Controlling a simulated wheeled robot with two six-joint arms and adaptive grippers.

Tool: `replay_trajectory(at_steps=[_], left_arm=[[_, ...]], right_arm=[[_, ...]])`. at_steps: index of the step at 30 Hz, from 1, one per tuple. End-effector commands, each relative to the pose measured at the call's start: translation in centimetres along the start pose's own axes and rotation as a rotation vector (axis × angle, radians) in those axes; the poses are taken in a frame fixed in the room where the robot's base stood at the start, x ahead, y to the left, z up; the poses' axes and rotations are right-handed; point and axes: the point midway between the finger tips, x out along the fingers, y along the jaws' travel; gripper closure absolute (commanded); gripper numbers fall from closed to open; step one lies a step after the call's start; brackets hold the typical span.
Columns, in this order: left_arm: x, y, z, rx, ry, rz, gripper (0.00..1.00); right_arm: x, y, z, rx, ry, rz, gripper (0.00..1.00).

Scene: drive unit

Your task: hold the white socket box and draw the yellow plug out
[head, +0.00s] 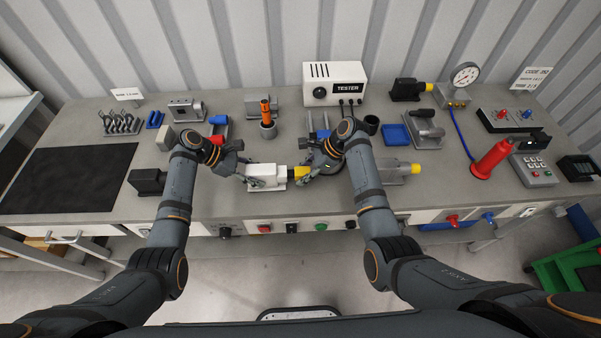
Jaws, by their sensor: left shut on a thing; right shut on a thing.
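The white socket box (268,176) stands near the front edge of the grey bench, in the middle of the head view. My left gripper (247,179) is shut on the box at its left side. The yellow plug (301,173) is at the right of the box, with a small grey part between the white body and the yellow. My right gripper (308,176) is shut on the plug from the right and hides part of it. I cannot tell how deep the plug sits in the box.
A black mat (65,180) covers the bench's left end. The white tester (335,84) stands at the back. A red cone-shaped thing (491,160) and a grey keypad box (533,170) are at the right. A grey block with a yellow end (392,172) lies right of my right gripper.

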Motion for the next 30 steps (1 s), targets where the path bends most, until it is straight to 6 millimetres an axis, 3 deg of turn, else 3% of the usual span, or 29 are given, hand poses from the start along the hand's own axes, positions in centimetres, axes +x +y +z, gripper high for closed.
replay_trajectory(at_steps=[15, 30], left_arm=[[0.0, 0.0, -0.1, -0.001, 0.0, -0.001, 0.94], [0.0, 0.0, -0.1, -0.001, 0.0, -0.001, 0.94]], right_arm=[[-1.0, 0.0, -1.5, 0.001, 0.0, 0.001, 1.0], [-1.0, 0.0, -1.5, 0.0, 0.0, 0.0, 1.0]])
